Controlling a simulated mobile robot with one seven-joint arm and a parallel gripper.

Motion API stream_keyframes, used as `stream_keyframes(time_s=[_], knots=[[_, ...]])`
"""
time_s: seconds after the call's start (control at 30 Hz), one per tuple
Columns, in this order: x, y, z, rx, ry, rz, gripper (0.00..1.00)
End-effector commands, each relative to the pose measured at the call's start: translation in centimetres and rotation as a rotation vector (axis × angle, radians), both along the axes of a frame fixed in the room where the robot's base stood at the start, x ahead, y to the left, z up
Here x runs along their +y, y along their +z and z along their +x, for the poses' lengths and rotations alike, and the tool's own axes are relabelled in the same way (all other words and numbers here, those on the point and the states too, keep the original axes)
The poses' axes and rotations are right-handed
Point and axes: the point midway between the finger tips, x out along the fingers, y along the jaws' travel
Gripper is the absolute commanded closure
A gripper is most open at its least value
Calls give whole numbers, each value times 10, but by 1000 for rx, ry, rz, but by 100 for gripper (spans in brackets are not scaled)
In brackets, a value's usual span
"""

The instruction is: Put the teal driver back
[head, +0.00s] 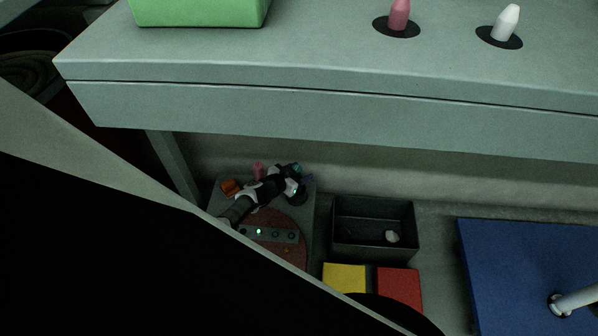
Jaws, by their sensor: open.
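My black and white arm shows small and dark, low at left of centre in the head view, below the bench edge. My gripper (299,192) is at its right end; it is open, but its fingers are hard to make out. A small teal patch (293,168) shows right behind the gripper. It may be the teal driver, but it is partly hidden and too small to be sure. I cannot tell whether the gripper touches it. A pink peg-like thing (399,14) and a white one (507,22) stand upright in dark round holders on the bench top.
A grey bench (330,75) spans the view, with a green box (198,11) on it. Lower down are a dark bin (346,245) with a small pale thing inside, yellow (344,278) and red (399,287) blocks, and a blue surface (510,270). A large black shape blocks the lower left.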

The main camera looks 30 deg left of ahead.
Motion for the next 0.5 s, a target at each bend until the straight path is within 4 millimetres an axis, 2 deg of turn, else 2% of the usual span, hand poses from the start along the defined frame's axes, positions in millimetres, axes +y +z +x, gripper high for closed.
stream_keyframes(time_s=[0.17,0.27,0.5], knots=[[2,4,-7,1,1,1,43],[6,12,-20,-1,2,0,43],[16,33,-70,0,4,1,43]])
